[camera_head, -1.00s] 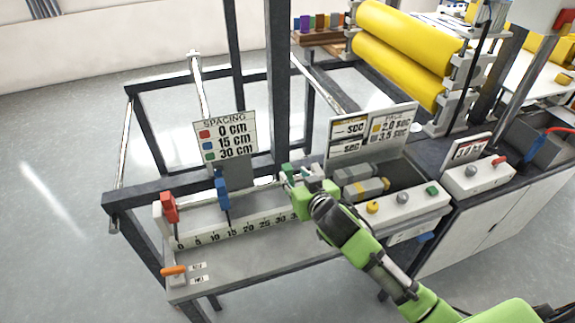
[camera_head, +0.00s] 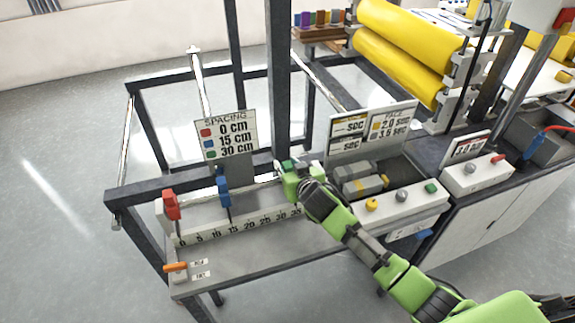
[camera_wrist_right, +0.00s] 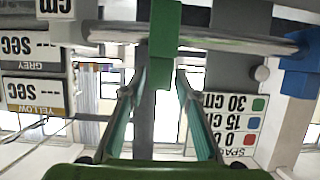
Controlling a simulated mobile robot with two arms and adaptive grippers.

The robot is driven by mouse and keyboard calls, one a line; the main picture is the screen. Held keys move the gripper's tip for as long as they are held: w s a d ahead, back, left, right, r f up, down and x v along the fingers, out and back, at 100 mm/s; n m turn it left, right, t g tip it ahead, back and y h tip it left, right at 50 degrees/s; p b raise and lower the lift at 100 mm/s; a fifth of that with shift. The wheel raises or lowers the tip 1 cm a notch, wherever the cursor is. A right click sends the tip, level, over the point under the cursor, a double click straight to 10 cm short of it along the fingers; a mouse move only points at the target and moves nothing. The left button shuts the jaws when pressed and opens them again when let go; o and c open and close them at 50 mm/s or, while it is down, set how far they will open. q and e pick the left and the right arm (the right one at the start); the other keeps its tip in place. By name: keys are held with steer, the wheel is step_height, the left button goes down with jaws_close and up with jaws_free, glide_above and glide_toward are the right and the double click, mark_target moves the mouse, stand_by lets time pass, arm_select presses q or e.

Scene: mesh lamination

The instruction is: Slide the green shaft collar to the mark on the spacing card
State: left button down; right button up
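The green shaft collar (camera_wrist_right: 165,30) sits on the horizontal rod (camera_wrist_right: 225,38) in the right wrist view, with its tab pointing down. In the head view it is mostly hidden by my right gripper (camera_head: 286,172). In the right wrist view my right gripper (camera_wrist_right: 156,82) is open, its two fingertips on either side of the tab with small gaps. The spacing card (camera_head: 226,135) lists red 0 cm, blue 15 cm and green 30 cm. The ruler (camera_head: 238,227) runs below the rod; its 30 mark is near my right gripper. My left gripper is out of view.
A red collar (camera_head: 172,205) stands near 0 and a blue collar (camera_head: 223,190) near 15. A control box (camera_head: 400,207) with knobs lies right of the ruler. A time card (camera_head: 370,130) stands behind it. An orange lever (camera_head: 176,267) is at the front left.

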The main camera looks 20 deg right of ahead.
jaws_close()
steer(key=a, duration=0.5)
steer(key=shift+s+f+b, duration=0.1)
steer(key=shift+s+b, duration=0.05)
steer(key=shift+b, duration=0.2)
steer(key=shift+a, duration=0.2)
steer(key=shift+d, duration=0.1)
steer(key=shift+o, duration=1.9)
jaws_free()
steer(key=shift+a, duration=0.2)
steer(key=shift+d, duration=0.1)
